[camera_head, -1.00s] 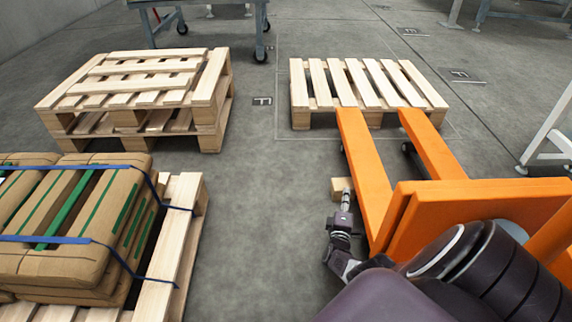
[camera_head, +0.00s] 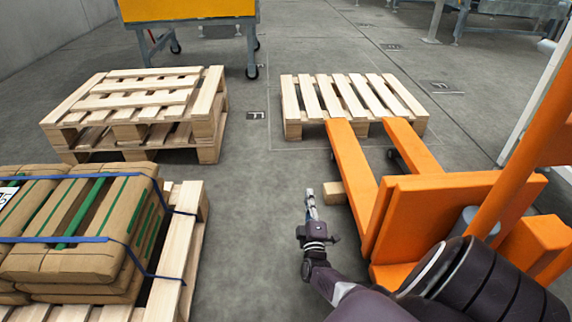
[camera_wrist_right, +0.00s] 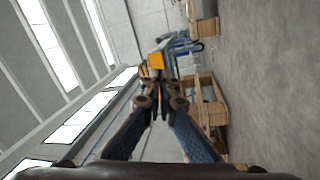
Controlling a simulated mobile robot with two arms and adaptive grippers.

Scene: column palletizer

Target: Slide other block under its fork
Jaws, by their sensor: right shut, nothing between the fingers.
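A small wooden block (camera_head: 334,193) lies on the floor at the left side of the orange pallet jack's near fork (camera_head: 352,160), close to the jack's body. Part of the block seems to reach beneath the fork; how far is hidden. The other fork (camera_head: 412,147) lies to the right, and I see no block at it. My right gripper (camera_head: 309,190) is shut and empty, just left of the block with a small gap. In the right wrist view its fingers (camera_wrist_right: 160,100) point out over the floor, with no block in sight. My left gripper is out of view.
A single pallet (camera_head: 352,100) lies at the fork tips. Stacked pallets (camera_head: 135,110) stand at the back left. A pallet (camera_head: 186,240) with strapped brown sacks (camera_head: 80,220) is at the left. Bare floor (camera_head: 245,200) lies between it and the jack.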

